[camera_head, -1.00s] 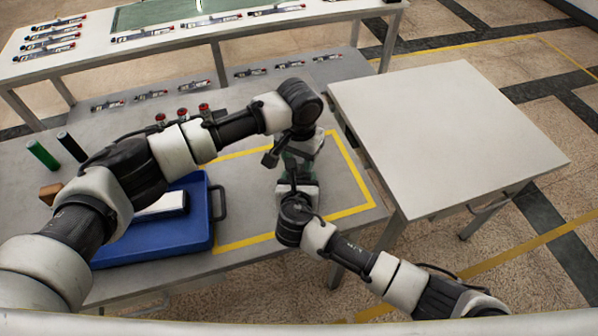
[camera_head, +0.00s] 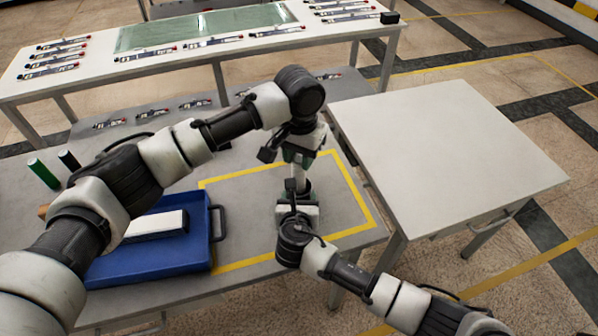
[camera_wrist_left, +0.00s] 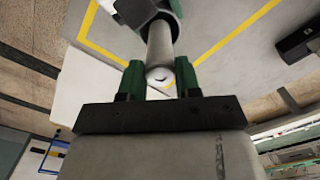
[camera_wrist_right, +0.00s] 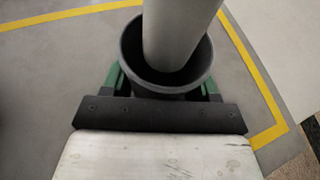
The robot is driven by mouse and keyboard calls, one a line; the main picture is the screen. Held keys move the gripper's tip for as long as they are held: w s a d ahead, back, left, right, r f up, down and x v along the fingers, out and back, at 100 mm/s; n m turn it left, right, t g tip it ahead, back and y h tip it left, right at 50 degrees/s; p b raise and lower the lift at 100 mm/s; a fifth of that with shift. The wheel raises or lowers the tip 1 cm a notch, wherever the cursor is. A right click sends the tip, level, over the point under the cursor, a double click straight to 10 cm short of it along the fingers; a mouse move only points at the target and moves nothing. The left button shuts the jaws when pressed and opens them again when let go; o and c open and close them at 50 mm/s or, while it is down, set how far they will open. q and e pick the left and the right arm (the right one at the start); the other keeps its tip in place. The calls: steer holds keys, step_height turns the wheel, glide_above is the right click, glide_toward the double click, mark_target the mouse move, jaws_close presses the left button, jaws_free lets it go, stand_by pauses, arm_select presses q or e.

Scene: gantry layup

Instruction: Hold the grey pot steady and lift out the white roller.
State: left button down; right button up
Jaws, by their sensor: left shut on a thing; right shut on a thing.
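My left gripper (camera_head: 298,155) is shut on the upper end of the white roller (camera_wrist_left: 160,52), between its green fingers (camera_wrist_left: 160,80). The roller stands roughly upright above the grey pot (camera_wrist_right: 130,45). In the right wrist view the roller (camera_wrist_right: 176,30) leans over the pot's mouth, with its lower end against the dark inside. I cannot tell whether that end is above or below the rim. My right gripper (camera_wrist_right: 162,84) is shut around the pot from the side. In the head view the arms hide most of the pot.
A blue tray (camera_head: 205,240) with a white block (camera_head: 158,224) lies left on the grey table inside reach of my left arm. A green cylinder (camera_head: 43,173) and a black one (camera_head: 68,160) stand behind. The white table (camera_head: 450,150) at right is empty.

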arm_select(q)
step_height(320, 180, up, 11)
stand_by(0.3)
arm_select(e)
steer(key=o, duration=1)
